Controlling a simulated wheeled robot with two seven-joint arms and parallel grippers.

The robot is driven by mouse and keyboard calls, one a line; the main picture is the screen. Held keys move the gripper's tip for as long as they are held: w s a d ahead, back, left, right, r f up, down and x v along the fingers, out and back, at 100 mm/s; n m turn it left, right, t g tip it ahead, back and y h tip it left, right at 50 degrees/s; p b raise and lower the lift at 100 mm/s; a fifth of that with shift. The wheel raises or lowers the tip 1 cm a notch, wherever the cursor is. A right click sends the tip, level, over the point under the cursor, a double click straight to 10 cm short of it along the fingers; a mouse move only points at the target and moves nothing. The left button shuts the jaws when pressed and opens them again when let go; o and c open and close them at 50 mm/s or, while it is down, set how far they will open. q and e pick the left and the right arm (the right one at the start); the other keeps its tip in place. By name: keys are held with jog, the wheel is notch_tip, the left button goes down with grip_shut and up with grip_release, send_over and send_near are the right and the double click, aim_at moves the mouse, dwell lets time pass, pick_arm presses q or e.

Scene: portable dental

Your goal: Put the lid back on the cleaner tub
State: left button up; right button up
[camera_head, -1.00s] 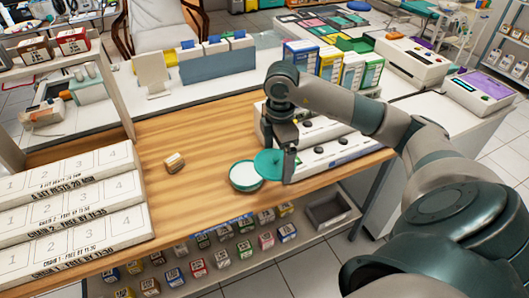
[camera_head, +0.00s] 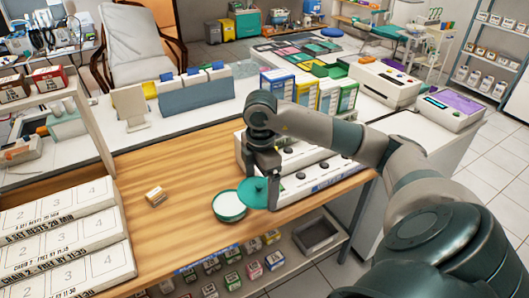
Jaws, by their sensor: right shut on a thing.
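The cleaner tub (camera_head: 229,206) is a round teal tub with a pale white top surface, standing upright on the wooden counter near its front edge. The lid is a round teal disc (camera_head: 254,190) held by my right gripper (camera_head: 262,192), which is shut on it. The lid is just to the right of the tub's opening and appears slightly above it, overlapping its right rim in this view; I cannot tell whether they touch. Most of the tub's opening shows uncovered. My left gripper is not in view.
A white device with dark knobs (camera_head: 318,175) stands close to the right of the gripper. A small tan-and-white block (camera_head: 155,195) lies left of the tub. White stepped boxes (camera_head: 70,240) fill the left. Bare wood (camera_head: 185,165) lies behind the tub.

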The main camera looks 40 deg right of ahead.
jog(key=w+a+f+n+p, duration=0.1)
jog(key=w+n+p, duration=0.1)
jog(key=w, duration=0.3)
jog(key=w+a+f+n+h+p, duration=0.1)
jog(key=w+a+f+n+p, duration=0.1)
jog(key=w+n+p, duration=0.1)
jog(key=w+p, duration=0.1)
jog(key=w, duration=0.1)
jog(key=shift+w+a+f+n, duration=0.25)
jog(key=shift+w+n, duration=0.05)
jog(key=shift+f, duration=0.1)
jog(key=shift+f+b, duration=2.15)
jog(key=shift+f, duration=0.95)
jog(key=shift+f, duration=0.15)
dwell(0.3)
jog(key=o, duration=0.8)
